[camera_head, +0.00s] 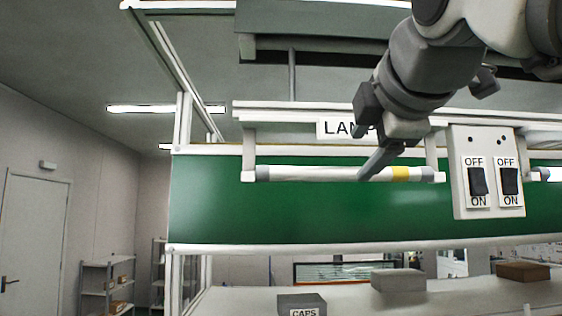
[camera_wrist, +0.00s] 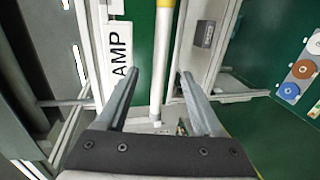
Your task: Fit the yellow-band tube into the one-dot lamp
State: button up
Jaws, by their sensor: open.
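The yellow-band tube (camera_head: 325,173) is long and white with grey ends and a yellow band near its right end. In the head view it lies level between the two hanging end holders of the lamp (camera_head: 249,150) left of the switch box; I cannot tell how firmly it sits. My gripper (camera_head: 367,174) is at the tube, just left of the band. In the wrist view the tube (camera_wrist: 158,75) runs between the open fingers of my gripper (camera_wrist: 158,78), with gaps on both sides. The lamp's own dot mark is not visible.
A switch box (camera_head: 488,205) with two OFF/ON switches and small dots stands close to the right. A green panel (camera_head: 300,215) is behind the tube. Below, a bench (camera_head: 350,302) carries a grey CAPS box (camera_head: 301,301), another grey block (camera_head: 398,280) and a brown box (camera_head: 523,271).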

jog(key=v, duration=1)
jog(key=shift+s+b, duration=0.35)
jog(key=w+f+m+g+b, duration=0.1)
jog(key=w+f+m+g, duration=0.2)
jog(key=f, duration=0.9)
jog(key=w+f+m+g+b, duration=0.1)
jog(key=w+f+m+g, duration=0.3)
jog(key=f, duration=0.8)
jog(key=s+f+m+g, duration=0.1)
jog(key=s+f+m, duration=0.1)
jog(key=f, duration=0.8)
jog(key=s+f+m+g, duration=0.1)
jog(key=s+f+m, duration=0.2)
jog(key=f, duration=0.7)
jog(key=s+f+m+b, duration=0.1)
jog(key=s+f+m, duration=0.1)
jog(key=f+m, duration=0.4)
notch_tip(320, 180, down, 4)
jog(key=shift+s+r+g, duration=0.1)
jog(key=shift+s+g, duration=0.15)
jog(key=shift+g, duration=0.15)
